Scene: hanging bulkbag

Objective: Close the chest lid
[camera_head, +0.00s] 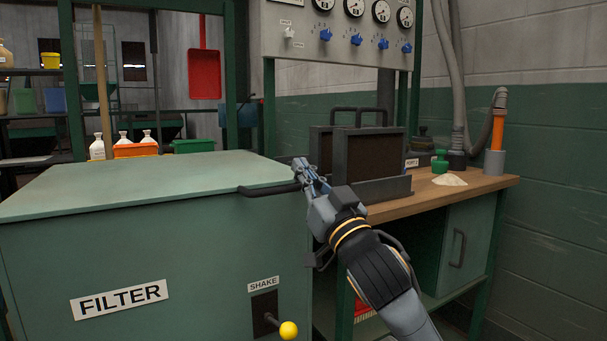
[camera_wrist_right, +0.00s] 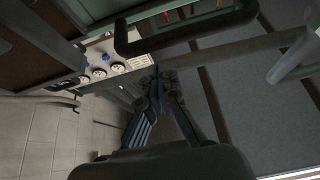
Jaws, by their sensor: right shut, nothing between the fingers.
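The green chest marked FILTER (camera_head: 160,265) stands at the left in the head view. Its flat green lid (camera_head: 150,182) lies down over the body, and I see no clear gap along the front edge. A dark bar handle (camera_head: 262,191) sticks out at the lid's right front corner. My right gripper (camera_head: 302,168) is at the right end of this handle, shut and with nothing held. I cannot tell whether it touches the handle. Its fingers also show in the right wrist view (camera_wrist_right: 160,88). My left gripper is not in view.
A wooden workbench (camera_head: 476,186) stands right of the chest, with dark framed filters (camera_head: 368,155) close behind my right gripper. A yellow-knobbed shake lever (camera_head: 289,330) sticks out of the chest front. A gauge panel (camera_head: 335,45) hangs above. Bottles and an orange bin (camera_head: 135,150) stand behind the chest.

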